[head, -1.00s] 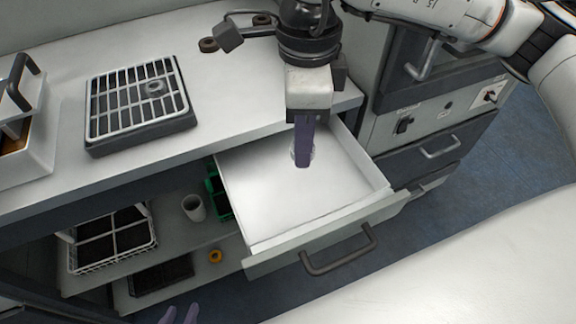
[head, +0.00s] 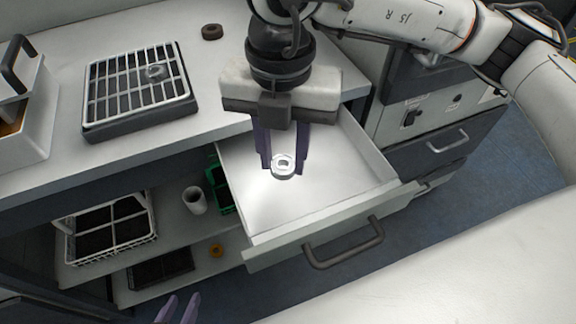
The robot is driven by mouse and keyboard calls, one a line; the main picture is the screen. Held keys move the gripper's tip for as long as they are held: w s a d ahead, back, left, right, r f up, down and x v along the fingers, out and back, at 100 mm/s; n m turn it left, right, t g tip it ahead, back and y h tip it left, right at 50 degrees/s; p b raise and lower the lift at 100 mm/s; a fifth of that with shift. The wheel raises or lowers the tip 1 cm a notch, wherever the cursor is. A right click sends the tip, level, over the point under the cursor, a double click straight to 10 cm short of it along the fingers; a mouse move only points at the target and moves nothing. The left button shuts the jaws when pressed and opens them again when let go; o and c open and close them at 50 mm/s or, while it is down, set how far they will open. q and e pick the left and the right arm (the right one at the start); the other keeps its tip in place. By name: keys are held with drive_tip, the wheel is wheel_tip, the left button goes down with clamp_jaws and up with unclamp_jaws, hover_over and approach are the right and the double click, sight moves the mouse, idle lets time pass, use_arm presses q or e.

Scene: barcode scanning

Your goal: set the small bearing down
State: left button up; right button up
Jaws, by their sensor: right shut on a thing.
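The small bearing (head: 283,174), a pale metallic ring, is in the head view over the open drawer (head: 330,197). My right gripper (head: 282,162) points down into the drawer and is shut on the bearing, with a dark purple finger on each side of it. I cannot tell whether the bearing touches the drawer floor. My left gripper (head: 178,310) shows only its two purple fingertips at the bottom edge, apart and with nothing seen between them.
A grated tray (head: 98,103) on the counter carries another ring (head: 157,72). A dark ring (head: 211,32) lies farther back. The shelf below holds a white basket (head: 113,252), a cup (head: 195,201), a green bin (head: 219,188) and a yellow ring (head: 216,250). The drawer floor around the bearing is clear.

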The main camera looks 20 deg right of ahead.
sight(284, 196)
drive_tip(key=shift+f+b, duration=0.3)
drive_tip(key=shift+f, duration=3.9)
drive_tip(key=o, duration=1.2)
wheel_tip(284, 196, up, 12)
drive_tip(key=shift+r+p, duration=0.15)
drive_tip(key=shift+p, duration=0.25)
